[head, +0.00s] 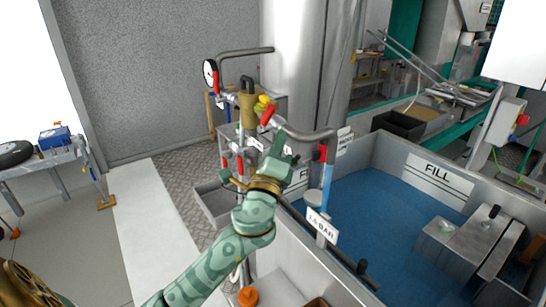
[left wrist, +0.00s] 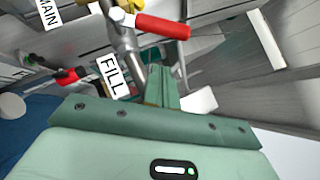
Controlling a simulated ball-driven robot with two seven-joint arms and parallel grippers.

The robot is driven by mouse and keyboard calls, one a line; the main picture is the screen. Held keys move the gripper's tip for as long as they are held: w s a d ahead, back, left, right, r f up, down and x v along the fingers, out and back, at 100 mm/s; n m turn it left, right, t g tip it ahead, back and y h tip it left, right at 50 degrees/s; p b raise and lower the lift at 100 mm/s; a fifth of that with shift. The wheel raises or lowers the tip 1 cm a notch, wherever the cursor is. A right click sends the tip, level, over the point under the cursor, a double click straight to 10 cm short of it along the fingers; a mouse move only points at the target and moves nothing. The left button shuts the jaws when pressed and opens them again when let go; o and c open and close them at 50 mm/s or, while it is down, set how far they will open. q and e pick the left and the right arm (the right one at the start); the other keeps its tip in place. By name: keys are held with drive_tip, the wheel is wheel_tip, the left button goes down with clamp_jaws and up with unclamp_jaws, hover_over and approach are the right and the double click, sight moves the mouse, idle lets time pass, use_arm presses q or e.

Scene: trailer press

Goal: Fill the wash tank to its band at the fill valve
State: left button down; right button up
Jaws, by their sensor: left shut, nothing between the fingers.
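My left gripper (head: 286,160) is shut and empty beside the pipework; its closed fingers also show in the left wrist view (left wrist: 165,88). In the left wrist view a red lever (left wrist: 162,25) sits on a grey pipe just beyond the fingertips, with a visible gap. A tag reading FILL (left wrist: 112,77) hangs by that pipe. A red handle (head: 268,114) shows above the gripper in the head view. The tank (head: 365,150) has grey walls, a blue interior and a striped band marked FILL (head: 438,172) on its far wall. I cannot tell its water level. My right gripper is not in view.
A tag reading MAIN (left wrist: 47,14) and another red handle (left wrist: 72,75) are nearby. A round gauge (head: 210,73) tops the pipework. A 1.4 BAR sign (head: 322,226) stands by the near tank wall.

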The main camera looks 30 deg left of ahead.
sight(266, 109)
use_arm(q)
drive_tip(key=a+r, duration=0.1)
drive_tip(key=w+a+r+p, duration=0.1)
drive_tip(key=a, duration=0.1)
idle(0.4)
drive_tip(key=r+n+g+p, duration=0.1)
drive_tip(key=p, duration=0.3)
drive_tip(key=a+r+n+g+p, duration=0.1)
drive_tip(key=n+p, duration=0.1)
drive_tip(key=p, duration=0.3)
drive_tip(key=a+r+n+g+p, duration=0.1)
drive_tip(key=n+g+p, duration=0.1)
drive_tip(key=p, duration=0.3)
drive_tip(key=shift+w+r+y, duration=0.3)
drive_tip(key=shift+w+r, duration=0.05)
drive_tip(key=shift+w+a+f+n+p, duration=0.15)
drive_tip(key=shift+a+n+p, duration=0.2)
drive_tip(key=shift+p, duration=0.45)
